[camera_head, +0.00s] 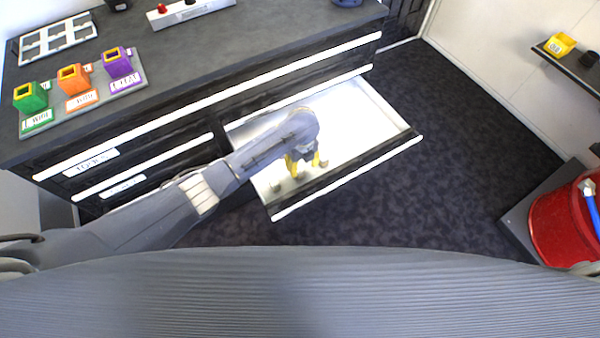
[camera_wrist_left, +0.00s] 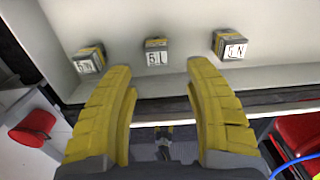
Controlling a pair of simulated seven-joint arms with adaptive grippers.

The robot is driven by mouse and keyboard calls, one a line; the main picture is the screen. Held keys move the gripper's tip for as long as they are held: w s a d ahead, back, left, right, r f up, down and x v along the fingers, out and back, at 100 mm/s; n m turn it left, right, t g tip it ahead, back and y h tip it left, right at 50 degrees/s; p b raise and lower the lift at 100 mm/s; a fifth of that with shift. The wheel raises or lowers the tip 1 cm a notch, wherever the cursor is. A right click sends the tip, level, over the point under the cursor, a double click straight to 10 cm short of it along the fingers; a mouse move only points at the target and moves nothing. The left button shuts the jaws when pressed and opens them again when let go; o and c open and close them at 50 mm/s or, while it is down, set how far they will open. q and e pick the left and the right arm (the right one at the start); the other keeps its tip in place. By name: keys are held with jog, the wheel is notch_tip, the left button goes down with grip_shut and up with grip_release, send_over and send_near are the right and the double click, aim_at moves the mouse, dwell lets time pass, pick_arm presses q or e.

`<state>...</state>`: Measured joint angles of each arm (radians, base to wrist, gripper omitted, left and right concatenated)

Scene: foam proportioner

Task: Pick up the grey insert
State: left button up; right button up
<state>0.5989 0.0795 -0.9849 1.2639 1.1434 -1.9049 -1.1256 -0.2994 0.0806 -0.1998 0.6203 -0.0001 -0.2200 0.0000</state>
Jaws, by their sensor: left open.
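Three small grey block-shaped inserts with white labels stand in the open drawer (camera_head: 345,118). In the left wrist view they form a row: a left insert (camera_wrist_left: 89,60), a middle insert (camera_wrist_left: 156,51) and a right insert (camera_wrist_left: 229,46). Each has some yellowish edging; the labels are hard to read. My left gripper (camera_head: 306,168) reaches down over the drawer in the head view, its yellow fingers open. In the left wrist view the open fingers (camera_wrist_left: 160,70) point toward the middle insert, with nothing between them. My arm partly hides the inserts in the head view.
The drawer's front wall (camera_head: 350,176) stands close to the gripper. The dark cabinet top holds a grey board (camera_head: 60,112) with green, orange and purple holders, and a white rack (camera_head: 57,40). A red bucket (camera_head: 560,228) stands at the right. The floor between is clear.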

aim_at(301, 171)
pick_arm(q)
jog(key=shift+a+f, duration=0.15)
jog(key=shift+f, duration=2.4)
jog(key=shift+c, duration=0.5)
grip_shut()
